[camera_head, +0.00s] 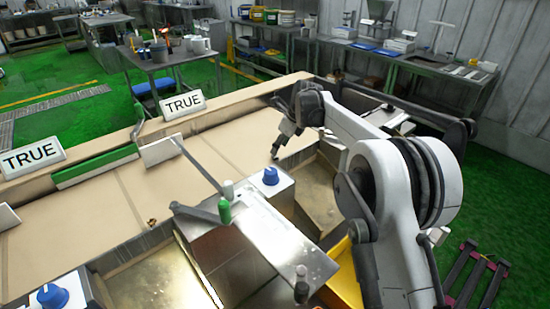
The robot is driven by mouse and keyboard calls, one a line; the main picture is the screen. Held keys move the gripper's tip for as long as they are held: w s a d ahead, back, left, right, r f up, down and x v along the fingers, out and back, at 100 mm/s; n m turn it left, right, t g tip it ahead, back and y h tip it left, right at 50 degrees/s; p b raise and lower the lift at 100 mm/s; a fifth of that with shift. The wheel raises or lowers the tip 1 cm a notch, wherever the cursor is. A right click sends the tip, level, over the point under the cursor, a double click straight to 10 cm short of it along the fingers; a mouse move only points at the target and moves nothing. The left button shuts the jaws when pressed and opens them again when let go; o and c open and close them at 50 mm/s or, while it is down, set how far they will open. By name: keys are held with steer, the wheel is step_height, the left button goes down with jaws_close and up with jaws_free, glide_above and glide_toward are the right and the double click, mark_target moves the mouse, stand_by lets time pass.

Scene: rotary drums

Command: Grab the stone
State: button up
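A small brown lump (152,222), which looks like the stone, lies on the tan belt (95,215) near its front edge, left of the metal chute box. It is too small to make out in detail. My gripper (277,152) hangs over the right part of the belt, up and to the right of the lump and well apart from it. Its dark fingers are small and partly overlapped by the arm, so I cannot tell how far apart they are. I see nothing clearly held.
A metal box (235,245) with a blue knob (271,176) and a green-capped lever (224,211) stands beside the belt. A white paddle (161,150) reaches over the belt. "TRUE" signs (184,105) line the far rim. Open metal bins (150,278) lie in front.

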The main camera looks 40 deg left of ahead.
steer(key=x, duration=0.5)
steer(key=shift+s+d+p, duration=0.15)
steer(key=shift+p, duration=0.25)
steer(key=shift+c, duration=0.5)
jaws_close()
steer(key=shift+r, duration=0.15)
